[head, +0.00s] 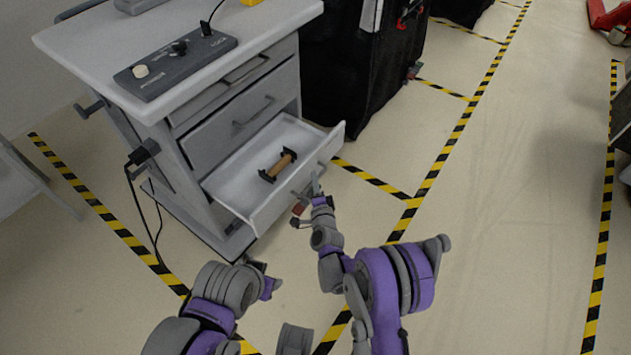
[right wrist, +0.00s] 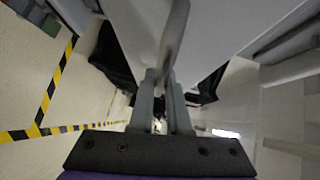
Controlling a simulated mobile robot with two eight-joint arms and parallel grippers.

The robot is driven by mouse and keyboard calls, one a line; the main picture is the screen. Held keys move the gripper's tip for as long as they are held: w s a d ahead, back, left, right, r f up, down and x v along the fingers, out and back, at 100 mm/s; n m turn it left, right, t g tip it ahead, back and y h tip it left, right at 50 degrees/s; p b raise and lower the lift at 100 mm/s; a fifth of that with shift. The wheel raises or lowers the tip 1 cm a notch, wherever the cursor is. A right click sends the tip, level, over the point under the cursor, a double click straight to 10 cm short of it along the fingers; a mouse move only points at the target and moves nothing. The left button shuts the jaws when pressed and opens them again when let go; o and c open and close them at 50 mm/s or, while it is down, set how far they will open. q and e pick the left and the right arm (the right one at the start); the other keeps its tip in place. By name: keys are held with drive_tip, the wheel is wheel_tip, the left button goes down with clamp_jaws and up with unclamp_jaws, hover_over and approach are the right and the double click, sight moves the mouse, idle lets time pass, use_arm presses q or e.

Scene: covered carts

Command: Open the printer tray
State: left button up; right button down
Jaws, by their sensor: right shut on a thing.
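The tray shows as the lowest drawer (head: 235,178) of a grey cabinet (head: 190,125), pulled well out. A brown roller in a black holder (head: 278,166) lies inside it. My right gripper (head: 312,192) is at the outside of the drawer front. In the right wrist view its fingers (right wrist: 160,95) are shut on a grey bar-like handle (right wrist: 174,40). My left gripper (head: 265,279) is low in front of the cabinet, apart from the drawer. Its fingers are too unclear to judge. I see nothing that is plainly a printer.
A control box (head: 175,66) with knobs sits on the cabinet top. Two upper drawers are shut. A black covered cart (head: 365,65) stands behind the cabinet at the right. A cable (head: 135,205) hangs at its left side. The taped floor (head: 520,200) to the right is clear.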

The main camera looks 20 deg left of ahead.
drive_tip(key=c, duration=0.9)
unclamp_jaws()
drive_tip(key=p+v, duration=0.1)
drive_tip(key=v, duration=0.9)
drive_tip(key=shift+s+d, duration=0.2)
drive_tip(key=shift+s, duration=0.15)
drive_tip(key=shift+r, duration=0.1)
